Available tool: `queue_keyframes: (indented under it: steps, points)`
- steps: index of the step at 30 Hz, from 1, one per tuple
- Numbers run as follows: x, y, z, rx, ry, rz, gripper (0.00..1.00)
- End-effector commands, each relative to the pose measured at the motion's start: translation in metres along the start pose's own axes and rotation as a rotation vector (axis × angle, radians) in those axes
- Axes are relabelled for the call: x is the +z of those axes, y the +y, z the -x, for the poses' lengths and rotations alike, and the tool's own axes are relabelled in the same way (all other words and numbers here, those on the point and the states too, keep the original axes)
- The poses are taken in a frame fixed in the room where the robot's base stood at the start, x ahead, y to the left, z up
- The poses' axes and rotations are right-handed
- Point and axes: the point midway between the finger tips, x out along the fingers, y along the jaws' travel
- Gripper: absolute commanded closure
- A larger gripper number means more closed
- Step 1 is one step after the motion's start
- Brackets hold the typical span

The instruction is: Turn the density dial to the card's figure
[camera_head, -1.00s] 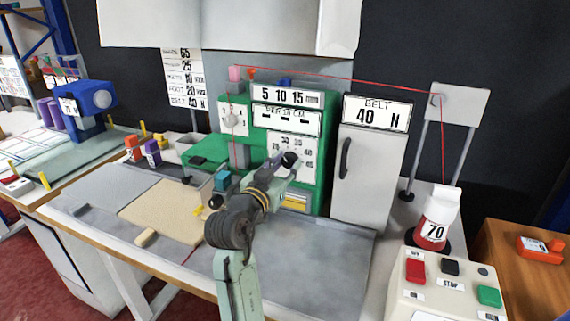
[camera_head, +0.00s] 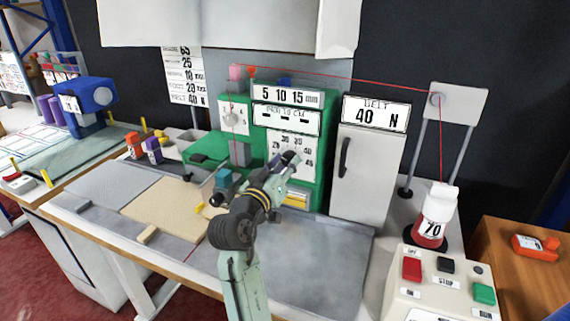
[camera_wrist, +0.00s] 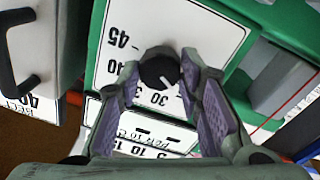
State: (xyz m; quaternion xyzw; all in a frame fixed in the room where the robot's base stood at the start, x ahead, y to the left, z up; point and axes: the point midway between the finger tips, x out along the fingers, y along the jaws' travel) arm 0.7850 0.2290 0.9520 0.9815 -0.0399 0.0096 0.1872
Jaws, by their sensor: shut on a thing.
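The density dial (camera_wrist: 159,72) is a black round knob with a white pointer mark on a white scale plate (camera_wrist: 198,22). In the wrist view the mark points to the lower right. The figures 45, 40 and 30 show upside down around it; my fingers hide others. My gripper (camera_wrist: 163,62) is shut on the knob, with purple pads either side. In the head view my gripper (camera_head: 285,162) reaches the plate on the green machine (camera_head: 319,150) and covers the knob. The hanging card (camera_head: 185,80) has several rows of figures, with 65 near the top and BELT 40 N at the bottom.
A white cabinet (camera_head: 368,175) labelled BELT 40 N stands right of the green machine. A red thread runs above to a stand (camera_head: 460,105) by a bottle (camera_head: 436,215) marked 70. A button box (camera_head: 440,290) is front right. The grey table front (camera_head: 310,265) is clear.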

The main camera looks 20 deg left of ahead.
Motion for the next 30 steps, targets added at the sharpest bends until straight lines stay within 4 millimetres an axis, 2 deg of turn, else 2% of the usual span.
queue_keyframes:
  steps: [6, 7, 15, 25, 30]
  points:
    - [0.0, 0.0, 0.0, -0.001, 0.0, -0.001, 0.95]
    - [0.0, 0.0, 0.0, -0.001, 0.0, -0.001, 0.65]
    - [0.0, 0.0, 0.0, -0.001, 0.0, -0.002, 0.47]
    - [0.0, 0.0, 0.002, -0.001, 0.0, -0.002, 0.47]
    - [0.0, -0.001, 0.021, -0.003, 0.001, -0.002, 0.47]
